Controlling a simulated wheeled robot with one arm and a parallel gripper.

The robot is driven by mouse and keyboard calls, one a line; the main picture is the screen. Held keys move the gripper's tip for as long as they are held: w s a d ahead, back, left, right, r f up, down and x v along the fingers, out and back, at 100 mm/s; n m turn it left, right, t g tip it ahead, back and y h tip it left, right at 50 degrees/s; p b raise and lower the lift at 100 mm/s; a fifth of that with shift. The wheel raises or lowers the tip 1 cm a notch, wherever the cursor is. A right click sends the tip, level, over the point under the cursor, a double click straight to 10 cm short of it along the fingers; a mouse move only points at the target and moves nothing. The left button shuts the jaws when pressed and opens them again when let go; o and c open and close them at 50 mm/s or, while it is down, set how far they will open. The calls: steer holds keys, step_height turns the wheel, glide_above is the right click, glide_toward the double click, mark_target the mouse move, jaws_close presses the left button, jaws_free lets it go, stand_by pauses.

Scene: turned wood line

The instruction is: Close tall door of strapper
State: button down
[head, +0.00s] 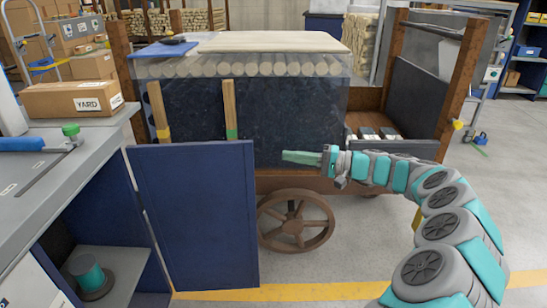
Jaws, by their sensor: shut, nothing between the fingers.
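The tall door (197,215) is a dark blue panel at the left, standing open from the grey-topped cabinet of the strapper (105,150). The cabinet's inside shows to the left of the door, with a grey shelf. My gripper (284,157) reaches in from the right with its fingers pointing left. It is shut and empty. In the picture its tips are a little right of the door's upper right edge, apart from it. I cannot tell the exact depth between them.
A wooden cart (295,182) with a spoked wheel (296,221) stands behind the door and gripper, loaded with turned wood under clear wrap. A teal spool (86,273) sits on the cabinet shelf. A cardboard box (72,99) marked YARD is at upper left. Grey floor (330,265) is open right of the door.

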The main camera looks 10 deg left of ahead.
steer(key=a+p, duration=0.1)
steer(key=a, duration=0.9)
steer(key=shift+s+d+p, duration=0.15)
steer(key=shift+s+d, duration=0.15)
steer(key=shift+s, duration=0.35)
steer(key=shift+s+d+p, duration=0.15)
steer(key=shift+s+d, duration=0.15)
steer(key=shift+s, duration=0.3)
steer(key=shift+s+d+p, duration=0.15)
steer(key=shift+s+d, duration=0.15)
steer(key=shift+s, duration=0.35)
